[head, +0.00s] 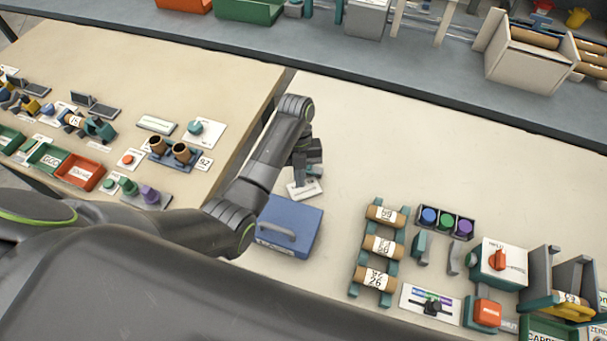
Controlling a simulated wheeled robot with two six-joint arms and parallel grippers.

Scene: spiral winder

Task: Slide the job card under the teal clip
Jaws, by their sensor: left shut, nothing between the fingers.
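My left gripper (309,168) points down over the pale table, just behind the blue box; it is shut with nothing between its fingers. A small white card or plate (303,190) with a dark mark lies right below it, partly hidden by the gripper. I cannot tell whether this is the job card, or whether the fingers touch it. A teal knob-like piece (195,127) sits on a white plate on the left table; I cannot tell if it is the teal clip. My right gripper is not in view.
A blue box with a handle (290,222) stands in front of the gripper. Labelled brown rolls (382,246) lie on a teal rack to the right, beside colored buttons (445,222) and a red-knob box (498,262). The table's back middle is clear.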

